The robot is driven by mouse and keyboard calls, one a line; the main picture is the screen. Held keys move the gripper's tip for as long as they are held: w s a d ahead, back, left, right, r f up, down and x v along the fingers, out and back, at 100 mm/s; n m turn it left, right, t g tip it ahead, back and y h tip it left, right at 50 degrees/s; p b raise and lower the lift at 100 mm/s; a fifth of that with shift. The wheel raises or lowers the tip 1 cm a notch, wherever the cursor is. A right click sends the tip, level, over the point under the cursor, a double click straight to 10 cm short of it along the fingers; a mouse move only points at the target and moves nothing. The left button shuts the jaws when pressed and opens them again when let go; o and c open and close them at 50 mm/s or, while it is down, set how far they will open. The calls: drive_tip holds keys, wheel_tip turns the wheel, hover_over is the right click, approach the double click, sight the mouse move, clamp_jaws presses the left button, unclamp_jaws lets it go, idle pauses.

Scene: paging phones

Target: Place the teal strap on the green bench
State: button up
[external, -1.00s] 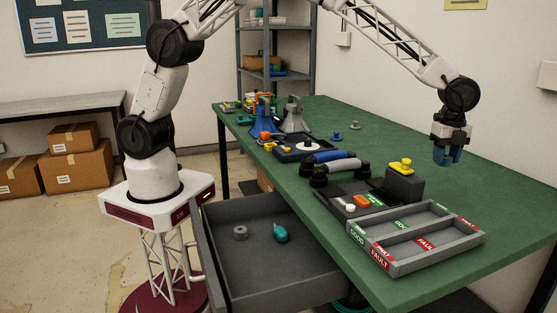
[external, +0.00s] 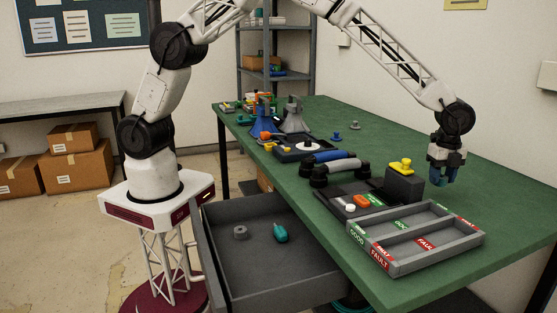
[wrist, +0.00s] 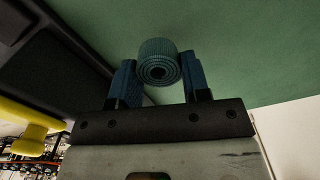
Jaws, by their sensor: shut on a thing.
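The teal strap (wrist: 158,60) is a rolled coil and shows between my gripper's two blue fingers in the wrist view. My gripper (external: 444,178) is shut on it and points down over the right part of the green bench (external: 490,203). In the external view the fingers hide most of the strap. The bench top also fills the upper part of the wrist view (wrist: 240,50). The gripper is low, close to the bench surface; I cannot tell whether the strap touches it.
A dark block with a yellow top (external: 402,166) stands just left of my gripper. A grey sorting tray (external: 455,240) with GOOD and FAULT labels lies in front. An open drawer (external: 265,265) holds small parts. The bench behind and right of the gripper is clear.

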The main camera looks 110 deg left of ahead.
sight(438, 197)
drive_tip(key=shift+f, duration=0.1)
drive_tip(key=shift+f, duration=1.75)
drive_tip(key=shift+f, duration=0.1)
drive_tip(key=o, duration=0.9)
wheel_tip(438, 197, up, 12)
drive_tip(key=shift+r, duration=0.1)
